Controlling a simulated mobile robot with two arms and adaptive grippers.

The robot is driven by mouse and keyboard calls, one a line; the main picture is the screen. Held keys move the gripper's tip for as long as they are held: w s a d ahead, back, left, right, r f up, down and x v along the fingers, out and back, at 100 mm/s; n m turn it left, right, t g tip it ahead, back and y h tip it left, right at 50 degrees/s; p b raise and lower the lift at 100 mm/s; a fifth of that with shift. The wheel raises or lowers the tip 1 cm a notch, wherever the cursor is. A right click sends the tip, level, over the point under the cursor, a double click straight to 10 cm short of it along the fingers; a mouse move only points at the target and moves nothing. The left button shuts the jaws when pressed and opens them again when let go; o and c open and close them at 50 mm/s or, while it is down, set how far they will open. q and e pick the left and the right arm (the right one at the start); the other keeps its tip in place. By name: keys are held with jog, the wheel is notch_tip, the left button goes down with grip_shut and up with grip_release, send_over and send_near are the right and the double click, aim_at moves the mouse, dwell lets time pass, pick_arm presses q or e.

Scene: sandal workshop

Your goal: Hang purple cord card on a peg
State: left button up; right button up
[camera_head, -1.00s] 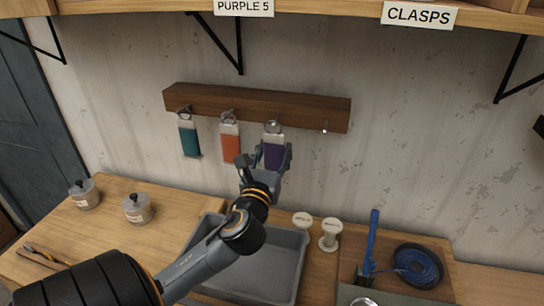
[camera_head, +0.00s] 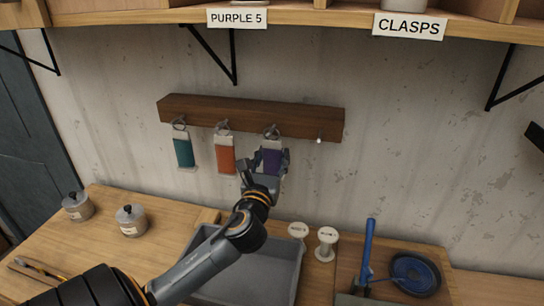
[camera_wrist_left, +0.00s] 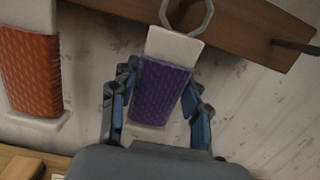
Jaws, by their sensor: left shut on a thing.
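The purple cord card (camera_head: 272,161) is upright below the third peg from the left of a dark wooden rail (camera_head: 215,112). Its metal ring (camera_head: 272,132) is at that peg; I cannot tell whether the ring goes around it. My left gripper (camera_head: 266,162) is shut on the card's sides from the front. In the left wrist view the purple cord (camera_wrist_left: 160,92) sits between my fingers (camera_wrist_left: 158,100), with its pale top and ring above against the rail. The rightmost peg (camera_head: 320,140) is bare. My right gripper is not in view.
A teal card (camera_head: 183,153) and an orange card (camera_head: 225,157) hang at the pegs to the left. Below are a grey tray (camera_head: 283,258), white spools (camera_head: 326,243), a blue coil (camera_head: 414,273) and lidded jars (camera_head: 131,219). A shelf (camera_head: 320,22) runs above.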

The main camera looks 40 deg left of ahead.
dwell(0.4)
pick_arm(q)
jog(key=o, duration=1.3)
jog(key=shift+o, duration=0.2)
jog(key=shift+s, duration=0.1)
jog(key=v, duration=1.2)
